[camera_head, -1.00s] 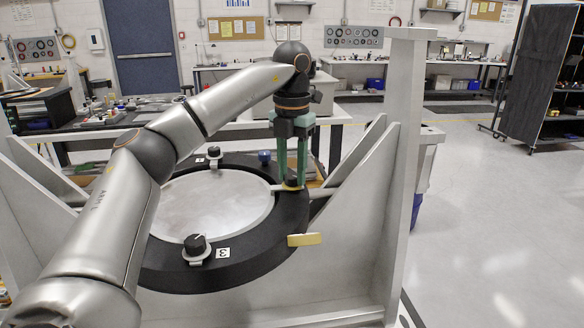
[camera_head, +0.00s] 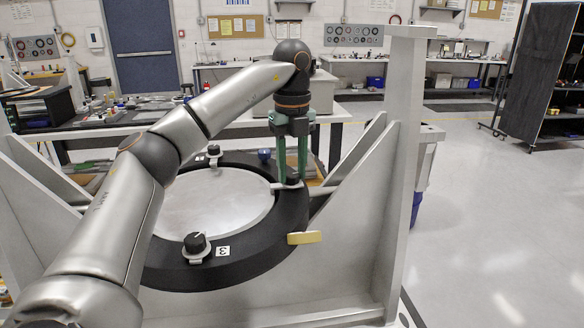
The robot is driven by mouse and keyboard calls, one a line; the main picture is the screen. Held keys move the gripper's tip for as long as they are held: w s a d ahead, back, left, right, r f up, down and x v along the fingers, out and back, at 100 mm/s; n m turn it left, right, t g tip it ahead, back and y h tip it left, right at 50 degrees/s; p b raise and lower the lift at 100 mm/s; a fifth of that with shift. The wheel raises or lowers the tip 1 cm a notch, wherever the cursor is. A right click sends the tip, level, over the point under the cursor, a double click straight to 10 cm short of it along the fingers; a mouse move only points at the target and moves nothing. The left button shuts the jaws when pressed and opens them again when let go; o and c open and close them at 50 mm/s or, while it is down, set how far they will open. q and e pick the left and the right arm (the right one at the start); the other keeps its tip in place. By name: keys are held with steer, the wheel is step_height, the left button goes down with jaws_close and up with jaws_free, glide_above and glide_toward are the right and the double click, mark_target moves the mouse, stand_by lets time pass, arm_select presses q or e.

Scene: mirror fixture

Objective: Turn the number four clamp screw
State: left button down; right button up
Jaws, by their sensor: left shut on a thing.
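The mirror fixture has a black ring (camera_head: 215,279) around a round grey mirror plate (camera_head: 215,205). My left gripper (camera_head: 292,178) points down with green fingers at the ring's right side. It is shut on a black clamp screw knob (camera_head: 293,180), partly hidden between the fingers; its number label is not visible. A clamp screw (camera_head: 196,243) with label 3 (camera_head: 223,251) sits at the ring's front. Another clamp screw (camera_head: 213,151) sits at the ring's back. My right gripper is not in view.
Grey upright frame plates (camera_head: 400,150) stand right of the ring. A brass tab (camera_head: 305,238) juts from the ring's right front. A blue knob (camera_head: 264,155) stands behind the ring. The floor at right is clear.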

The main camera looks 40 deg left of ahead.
mark_target(292, 174)
arm_select(q)
steer(key=n, duration=0.4)
steer(key=shift+n, duration=0.4)
stand_by(0.4)
steer(key=c, duration=0.5)
jaws_free()
steer(key=shift+r, duration=0.1)
step_height(292, 174, up, 12)
steer(key=shift+r, duration=0.15)
stand_by(0.9)
